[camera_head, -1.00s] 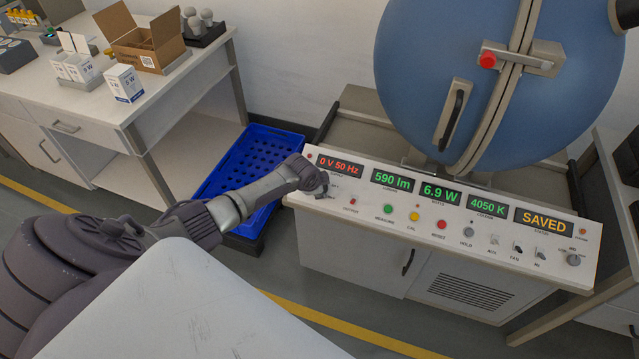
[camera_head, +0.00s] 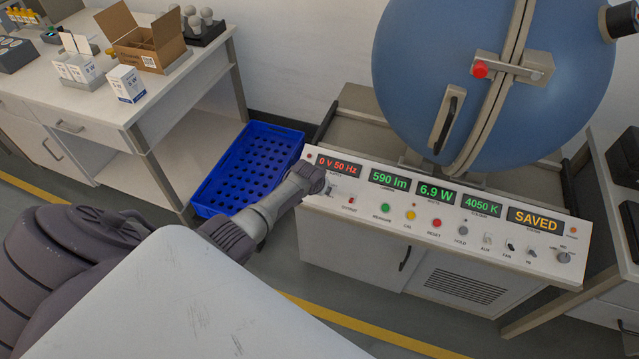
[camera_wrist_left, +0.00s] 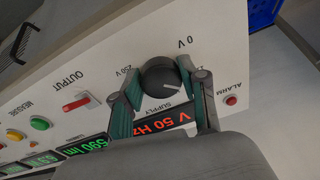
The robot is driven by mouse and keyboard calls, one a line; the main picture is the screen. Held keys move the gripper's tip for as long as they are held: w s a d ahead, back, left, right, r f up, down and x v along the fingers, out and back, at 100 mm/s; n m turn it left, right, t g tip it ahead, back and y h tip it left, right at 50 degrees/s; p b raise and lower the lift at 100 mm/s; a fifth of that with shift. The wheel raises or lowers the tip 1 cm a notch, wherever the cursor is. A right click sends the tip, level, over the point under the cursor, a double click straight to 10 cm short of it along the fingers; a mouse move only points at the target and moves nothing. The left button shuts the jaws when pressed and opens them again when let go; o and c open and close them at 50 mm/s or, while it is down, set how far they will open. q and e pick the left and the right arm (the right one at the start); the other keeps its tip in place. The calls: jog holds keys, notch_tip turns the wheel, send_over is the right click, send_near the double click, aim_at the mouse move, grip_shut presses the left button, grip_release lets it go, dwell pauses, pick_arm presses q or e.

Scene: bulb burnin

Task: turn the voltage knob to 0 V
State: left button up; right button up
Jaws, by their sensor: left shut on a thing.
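The voltage knob (camera_wrist_left: 158,76) is a dark round knob with a pale pointer mark, labelled SUPPLY, between printed 0 V and 250 V marks on the white panel. In the left wrist view my left gripper (camera_wrist_left: 160,84) has one finger on each side of the knob and is shut on it. In the head view the left gripper (camera_head: 324,184) is at the panel's left end, and its wrist hides most of the knob. The red supply display (camera_head: 339,166) reads 0 V 50 Hz. My right gripper is not in view.
The panel (camera_head: 400,235) carries green displays, a SAVED display (camera_head: 535,220), coloured buttons and switches right of the knob. The OUTPUT switch (camera_wrist_left: 77,103) is close to one finger. A blue sphere (camera_head: 440,70) stands behind. A blue crate (camera_head: 215,190) lies left, below the panel.

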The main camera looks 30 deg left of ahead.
pick_arm(q)
jog(key=n, duration=0.4)
jog(key=shift+d+p, duration=0.1)
jog(key=shift+p, duration=0.2)
jog(key=n, duration=0.3)
jog(key=shift+n+g, duration=0.3)
jog(key=n, duration=0.3)
jog(key=shift+w+d+n+y, duration=0.1)
jog(key=shift+n+y, duration=0.2)
jog(key=shift+n+g+b, duration=0.3)
jog(key=shift+n, duration=1.3)
jog(key=o, duration=1.1)
jog(key=shift+o, duration=0.2)
jog(key=shift+r, duration=0.2)
